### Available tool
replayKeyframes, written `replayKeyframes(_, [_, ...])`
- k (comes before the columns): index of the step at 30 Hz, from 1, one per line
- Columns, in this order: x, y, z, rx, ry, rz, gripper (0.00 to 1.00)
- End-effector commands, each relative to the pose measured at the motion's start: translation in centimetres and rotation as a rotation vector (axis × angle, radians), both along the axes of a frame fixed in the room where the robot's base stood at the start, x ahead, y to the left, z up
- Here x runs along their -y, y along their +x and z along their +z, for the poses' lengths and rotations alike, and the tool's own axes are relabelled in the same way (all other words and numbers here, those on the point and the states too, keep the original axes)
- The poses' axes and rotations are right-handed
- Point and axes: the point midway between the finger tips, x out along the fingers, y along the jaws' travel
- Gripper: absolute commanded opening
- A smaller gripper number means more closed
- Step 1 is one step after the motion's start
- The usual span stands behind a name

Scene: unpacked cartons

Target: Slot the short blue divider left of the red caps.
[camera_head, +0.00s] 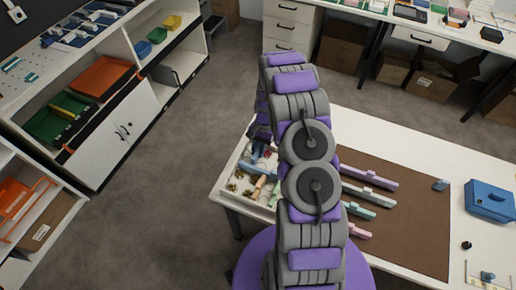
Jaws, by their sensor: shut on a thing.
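My gripper (259,148) points down over the left end of the white table, partly hidden by my own arm. It is shut on the short blue divider (262,170), which is in or just above a shallow tray (233,193). I cannot tell whether the divider touches the tray floor. A few red caps (267,153) show small beside the gripper, partly hidden. Brassy small parts (233,187) lie at the tray's near left. A tan piece (259,187) and a pale green piece (275,193) stand to their right.
A blue box (490,201) stands at the right. Shelving (105,150) is left, across open floor.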

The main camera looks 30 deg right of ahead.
Motion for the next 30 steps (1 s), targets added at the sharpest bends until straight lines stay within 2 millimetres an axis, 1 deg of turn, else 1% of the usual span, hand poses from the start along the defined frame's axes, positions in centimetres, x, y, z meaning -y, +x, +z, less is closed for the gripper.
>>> replayKeyframes(15, [0.0,0.0,-1.9,0.0,0.001,0.001,0.0])
replayKeyframes(16, [0.0,0.0,-1.8,0.0,0.0,0.001,0.23])
replayKeyframes(24, [0.0,0.0,-1.8,0.0,0.0,0.0,0.49])
replayKeyframes(25, [0.0,0.0,-1.8,0.0,0.0,0.0,0.51])
replayKeyframes(30, [0.0,0.0,-1.8,0.0,0.0,0.0,0.51])
